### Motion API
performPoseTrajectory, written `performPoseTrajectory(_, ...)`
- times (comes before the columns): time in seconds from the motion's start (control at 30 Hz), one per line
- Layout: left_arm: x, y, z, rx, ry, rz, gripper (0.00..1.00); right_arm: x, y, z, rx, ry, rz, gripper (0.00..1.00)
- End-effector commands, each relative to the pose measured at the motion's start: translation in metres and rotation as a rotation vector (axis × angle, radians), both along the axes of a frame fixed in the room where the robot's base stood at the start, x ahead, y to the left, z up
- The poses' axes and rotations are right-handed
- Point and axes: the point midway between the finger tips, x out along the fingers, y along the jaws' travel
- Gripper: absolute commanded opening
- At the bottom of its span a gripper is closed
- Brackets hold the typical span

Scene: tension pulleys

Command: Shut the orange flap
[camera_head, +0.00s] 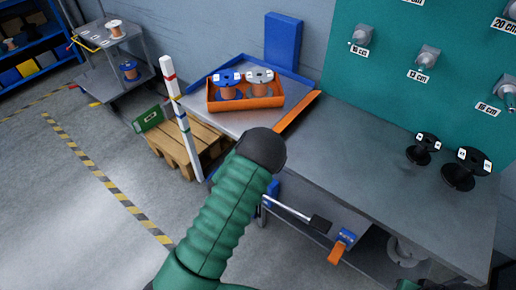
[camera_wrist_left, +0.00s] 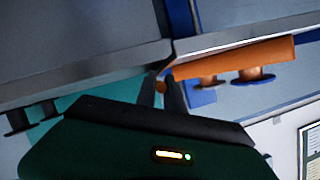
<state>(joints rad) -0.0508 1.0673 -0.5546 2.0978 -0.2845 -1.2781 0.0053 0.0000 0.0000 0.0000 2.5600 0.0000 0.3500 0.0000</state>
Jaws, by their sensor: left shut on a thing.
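The orange flap (camera_head: 298,112) shows in the head view as a narrow slanted strip between the grey worktop and the bench to its left. Its near end is hidden behind my dark left wrist. In the left wrist view, which is turned upside down, the two dark fingers of my left gripper (camera_wrist_left: 161,92) are closed around a small orange end of the flap (camera_wrist_left: 164,80). My left fingers are hidden in the head view. My right gripper is not in view.
An orange crate (camera_head: 264,102) with spools stands on the left bench. Black spools (camera_head: 423,148) stand on the grey worktop (camera_head: 350,140). A striped white post (camera_head: 181,120) and a wooden pallet (camera_head: 172,145) are left of my arm. A black-ended rod (camera_head: 300,214) sticks out below the worktop.

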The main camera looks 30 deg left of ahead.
Motion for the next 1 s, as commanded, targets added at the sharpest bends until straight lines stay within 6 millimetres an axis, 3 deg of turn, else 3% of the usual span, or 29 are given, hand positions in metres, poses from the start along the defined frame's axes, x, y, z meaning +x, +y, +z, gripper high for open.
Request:
performPoseTrajectory(0.1,-0.001,0.008,0.01,-0.109,0.008,0.009,0.0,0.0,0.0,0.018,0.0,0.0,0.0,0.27)
performPoseTrajectory(0.5,0.0,0.025,0.017,-0.487,0.038,0.009,0.0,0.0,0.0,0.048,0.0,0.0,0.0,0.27)
performPoseTrajectory(1.0,0.001,0.044,0.015,-0.906,0.076,0.009,0.0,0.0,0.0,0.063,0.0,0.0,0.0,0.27)
